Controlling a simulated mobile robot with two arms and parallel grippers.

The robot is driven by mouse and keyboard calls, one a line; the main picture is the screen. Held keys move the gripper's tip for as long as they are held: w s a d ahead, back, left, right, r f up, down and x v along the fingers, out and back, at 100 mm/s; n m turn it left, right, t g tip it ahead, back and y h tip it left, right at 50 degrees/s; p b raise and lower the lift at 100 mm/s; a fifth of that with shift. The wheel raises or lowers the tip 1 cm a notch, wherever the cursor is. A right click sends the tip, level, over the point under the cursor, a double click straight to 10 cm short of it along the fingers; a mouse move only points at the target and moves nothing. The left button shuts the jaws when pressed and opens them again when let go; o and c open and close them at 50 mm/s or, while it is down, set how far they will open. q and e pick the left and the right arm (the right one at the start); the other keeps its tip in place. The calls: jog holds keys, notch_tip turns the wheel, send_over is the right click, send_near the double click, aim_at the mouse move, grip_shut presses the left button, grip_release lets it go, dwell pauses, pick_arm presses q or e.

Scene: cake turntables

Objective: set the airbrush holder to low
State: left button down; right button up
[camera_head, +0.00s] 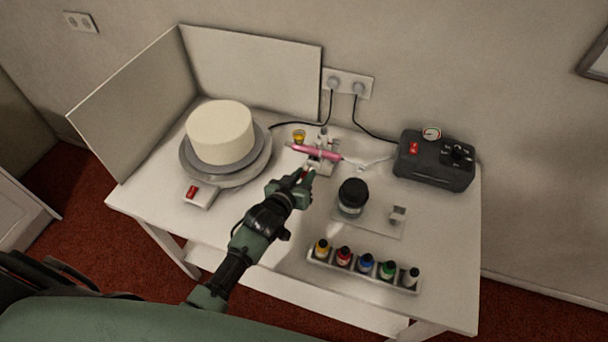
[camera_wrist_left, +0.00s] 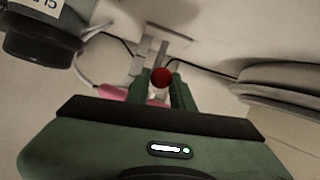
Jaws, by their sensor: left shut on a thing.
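The airbrush holder (camera_head: 324,164) is a pale stand near the back middle of the table, with a pink airbrush (camera_head: 316,151) lying across it. My left gripper (camera_head: 307,176) is at the front of the holder, low beside it. In the left wrist view, a round red knob (camera_wrist_left: 160,77) sits between the two green fingers, which are shut on it. The pink airbrush shows partly behind the left finger there (camera_wrist_left: 118,92). The holder's setting marks cannot be read. My right gripper is not in view.
A white cake (camera_head: 220,132) stands on a grey turntable (camera_head: 255,166) to the left. A dark-lidded jar (camera_head: 353,196) is right of my gripper. A compressor (camera_head: 436,163) sits at the right, with several paint bottles (camera_head: 365,264) in front. Cords run to wall sockets (camera_head: 347,84).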

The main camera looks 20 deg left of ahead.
pick_arm(q)
notch_tip(320, 180, down, 5)
jog(key=b, duration=0.3)
jog(key=shift+s, duration=0.1)
jog(key=shift+f, duration=0.15)
jog(key=shift+s, duration=0.1)
jog(key=c, duration=1.5)
grip_release()
jog(key=shift+o, duration=0.9)
